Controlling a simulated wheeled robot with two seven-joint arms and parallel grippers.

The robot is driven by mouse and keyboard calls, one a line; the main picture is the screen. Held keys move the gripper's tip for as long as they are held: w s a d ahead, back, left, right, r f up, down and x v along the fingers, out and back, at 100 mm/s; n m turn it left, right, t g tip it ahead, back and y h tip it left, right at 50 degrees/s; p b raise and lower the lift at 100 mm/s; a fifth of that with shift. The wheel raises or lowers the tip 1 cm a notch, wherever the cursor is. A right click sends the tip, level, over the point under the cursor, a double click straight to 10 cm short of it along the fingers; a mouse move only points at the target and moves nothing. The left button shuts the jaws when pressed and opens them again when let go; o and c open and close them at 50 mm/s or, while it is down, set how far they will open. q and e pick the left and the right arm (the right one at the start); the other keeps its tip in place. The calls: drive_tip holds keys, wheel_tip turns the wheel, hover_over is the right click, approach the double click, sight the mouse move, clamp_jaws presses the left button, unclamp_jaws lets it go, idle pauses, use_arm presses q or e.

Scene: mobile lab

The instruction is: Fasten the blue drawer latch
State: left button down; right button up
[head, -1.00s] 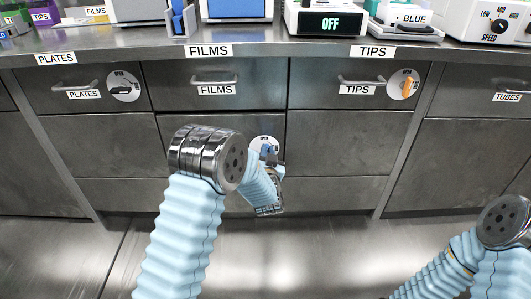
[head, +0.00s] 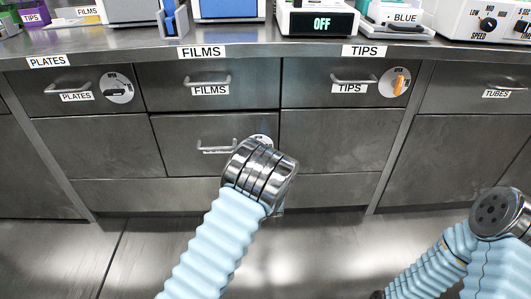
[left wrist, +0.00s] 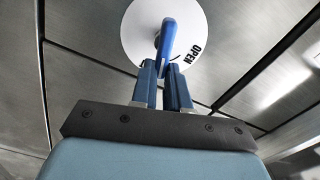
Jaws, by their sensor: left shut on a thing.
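The blue latch (left wrist: 169,36) is a handle on a round white plate (left wrist: 140,22) marked OPEN, seen in the left wrist view. My left gripper (left wrist: 168,75) is shut on the lower end of the blue latch, with a finger on either side. In the head view only the top edge of the white plate (head: 262,138) shows, beside a lower middle drawer (head: 180,147). My left arm covers the latch and the left gripper there. My right arm is at the lower right of the head view; its gripper is out of view.
Other drawers carry a black latch (head: 118,89) by PLATES and an orange latch (head: 399,83) by TIPS. The counter (head: 270,45) above holds several devices. The floor in front is clear.

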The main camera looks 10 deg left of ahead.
use_arm(q)
drive_tip(key=shift+d+f+m, duration=0.1)
drive_tip(key=shift+f+m, duration=0.1)
drive_tip(key=shift+m, duration=0.6)
drive_tip(key=shift+f+m, duration=0.2)
drive_tip(key=shift+m, duration=0.6)
drive_tip(key=c, duration=1.1)
unclamp_jaws()
drive_tip(key=p+v, duration=0.1)
drive_tip(key=v, duration=1.2)
drive_tip(key=shift+s+d, duration=0.1)
drive_tip(key=shift+s, duration=0.3)
